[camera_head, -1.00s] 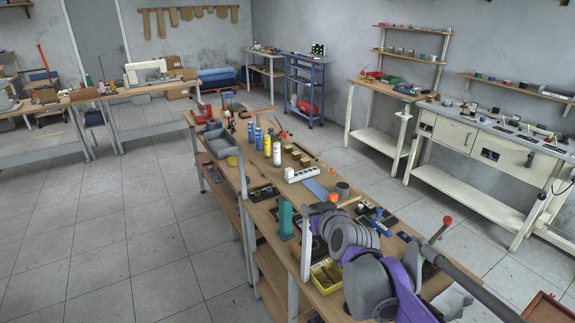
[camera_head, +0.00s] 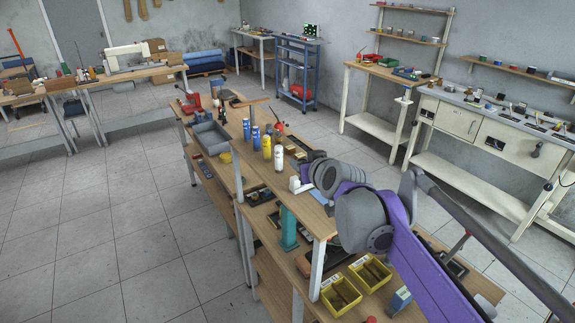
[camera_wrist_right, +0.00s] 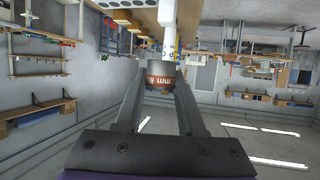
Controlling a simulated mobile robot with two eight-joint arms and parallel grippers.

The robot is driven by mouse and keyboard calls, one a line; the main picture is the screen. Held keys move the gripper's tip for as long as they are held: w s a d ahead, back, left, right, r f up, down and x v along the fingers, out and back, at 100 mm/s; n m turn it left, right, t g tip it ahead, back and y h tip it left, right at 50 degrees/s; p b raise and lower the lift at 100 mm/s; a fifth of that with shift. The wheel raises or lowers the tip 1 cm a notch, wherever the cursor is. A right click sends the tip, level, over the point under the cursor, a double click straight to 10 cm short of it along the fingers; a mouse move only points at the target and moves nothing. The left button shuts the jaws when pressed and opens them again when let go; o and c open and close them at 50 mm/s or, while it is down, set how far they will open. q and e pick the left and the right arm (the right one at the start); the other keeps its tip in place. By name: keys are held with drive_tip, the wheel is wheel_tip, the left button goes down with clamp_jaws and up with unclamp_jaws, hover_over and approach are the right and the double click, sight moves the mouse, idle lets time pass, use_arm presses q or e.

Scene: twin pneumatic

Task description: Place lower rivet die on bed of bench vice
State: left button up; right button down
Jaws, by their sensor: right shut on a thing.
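My right gripper (camera_wrist_right: 161,84) is shut on a small dark cylinder with an orange-brown lettered band (camera_wrist_right: 160,78), held between the fingertips in the right wrist view. It may be the lower rivet die; I cannot tell for sure. In the head view my purple and grey right arm reaches over the middle workbench and hides the fingertips and what they hold. A red tool (camera_head: 189,102) stands at the bench's far left end; it is too small to tell whether it is the bench vice. My left gripper is out of view.
On the middle bench (camera_head: 308,213) stand a green column (camera_head: 288,229), yellow and blue bottles (camera_head: 267,145) and a grey bin (camera_head: 211,138). Two yellow bins (camera_head: 341,293) sit at the lower front. Open tiled floor (camera_head: 110,230) lies to the left.

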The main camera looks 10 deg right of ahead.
sight(298, 190)
drive_tip(key=f, duration=0.2)
drive_tip(key=s+f, duration=0.1)
drive_tip(key=f, duration=0.2)
drive_tip(key=shift+s+f+b, duration=0.1)
drive_tip(key=shift+b, duration=0.2)
drive_tip(key=shift+f, duration=2.1)
drive_tip(key=shift+w, duration=0.2)
drive_tip(key=shift+f, duration=0.25)
drive_tip(key=c, duration=0.5)
unclamp_jaws()
drive_tip(key=shift+r, duration=0.1)
drive_tip(key=shift+r, duration=0.1)
